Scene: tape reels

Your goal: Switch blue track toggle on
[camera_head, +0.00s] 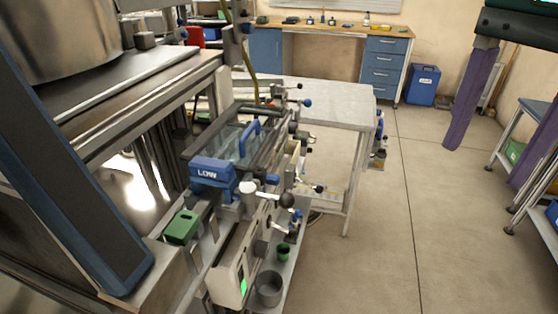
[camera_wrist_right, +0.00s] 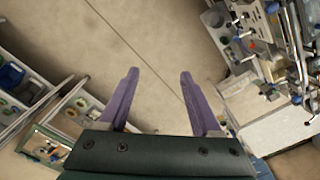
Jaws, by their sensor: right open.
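A bench machine with a blue block marked LOW (camera_head: 210,173) stands left of centre in the head view. Several levers with blue tips stick out of it, among them an upper one (camera_head: 307,103) and a lower one (camera_head: 272,181). I cannot tell which is the blue track toggle or how it is set. My right gripper (camera_head: 487,166), with purple fingers, hangs at the far right, well away from the machine. In the right wrist view its fingers (camera_wrist_right: 159,73) are spread apart and empty over the floor. My left gripper is not in view.
A pale table (camera_head: 335,100) stands behind the machine, and a workbench with blue drawers (camera_head: 385,68) is at the back. A blue bin (camera_head: 423,85) is on the floor beside it. A cart (camera_head: 535,110) is at the right. The floor between is clear.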

